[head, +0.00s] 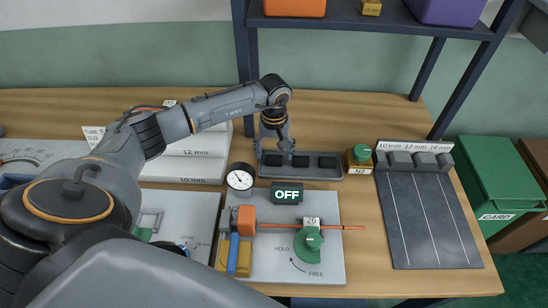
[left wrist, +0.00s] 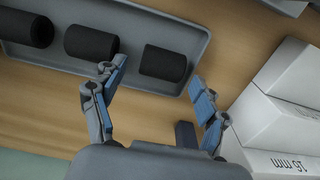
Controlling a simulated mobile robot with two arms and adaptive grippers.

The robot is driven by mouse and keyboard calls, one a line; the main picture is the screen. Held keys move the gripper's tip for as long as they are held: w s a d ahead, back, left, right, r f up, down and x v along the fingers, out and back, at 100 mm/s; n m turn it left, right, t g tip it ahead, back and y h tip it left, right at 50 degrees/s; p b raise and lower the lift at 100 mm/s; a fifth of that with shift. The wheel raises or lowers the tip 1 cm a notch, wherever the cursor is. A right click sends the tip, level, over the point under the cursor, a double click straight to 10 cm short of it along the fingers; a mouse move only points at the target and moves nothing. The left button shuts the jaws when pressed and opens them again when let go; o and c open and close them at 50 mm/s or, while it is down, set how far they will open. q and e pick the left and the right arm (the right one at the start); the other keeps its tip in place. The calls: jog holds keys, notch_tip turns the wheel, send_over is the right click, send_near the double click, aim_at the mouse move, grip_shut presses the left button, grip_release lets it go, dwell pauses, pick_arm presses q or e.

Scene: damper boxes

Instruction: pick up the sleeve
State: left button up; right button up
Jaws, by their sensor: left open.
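Several black cylinders, which look like sleeves, lie in a grey tray (head: 357,171) at the back middle of the table. In the left wrist view, the sleeve (left wrist: 163,63) at one end of the tray (left wrist: 192,38) is closest to my left gripper. Two more sleeves, a middle one (left wrist: 92,42) and a far one (left wrist: 27,28), lie beyond it. My left gripper (left wrist: 158,82) is open and empty, with its fingers spread to either side of the end sleeve's line. In the head view my left gripper (head: 277,148) hangs over the tray's left end. My right gripper is not in view.
White stepped blocks (left wrist: 285,115) stand beside the gripper. A gauge (head: 240,179), an OFF display (head: 287,194) and a fixture plate (head: 325,262) lie in front of the tray. A green-topped block (head: 359,158) stands right of it. A shelf post (head: 247,75) rises behind.

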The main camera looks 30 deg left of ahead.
pick_arm(q)
jog(key=shift+f, duration=0.1)
jog(key=shift+c, duration=0.2)
jog(key=c, duration=0.7)
jog(key=shift+c, duration=0.2)
